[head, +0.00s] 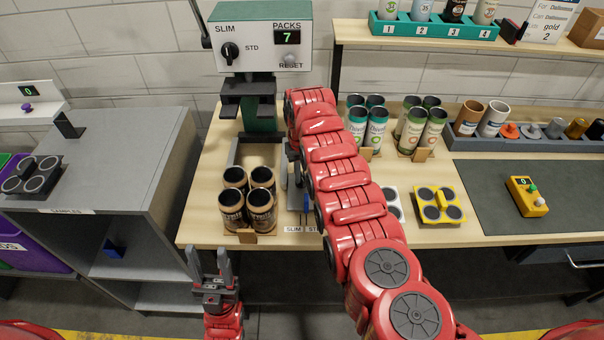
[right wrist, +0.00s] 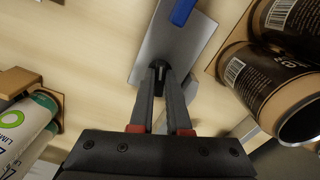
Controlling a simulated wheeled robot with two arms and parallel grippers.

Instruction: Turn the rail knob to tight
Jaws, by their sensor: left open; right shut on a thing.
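The rail knob (right wrist: 160,67) is a small dark piece on a grey metal plate (right wrist: 158,45), which also carries a blue part (right wrist: 182,11). My right gripper (right wrist: 160,76) is shut on the knob, with its fingertips at the plate. The fingers cover most of the knob, so its setting cannot be read. In the head view my red right arm hides the knob, and the plate's blue part (head: 306,203) shows beside the arm, near a label partly reading SLIM. My left gripper (head: 214,273) is open and empty in front of the table edge.
Dark brown cans (head: 247,203) stand left of the plate. Teal-topped cans (head: 367,124) and green cans (head: 422,127) stand right of my arm. A yellow holder (head: 438,204) is at right.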

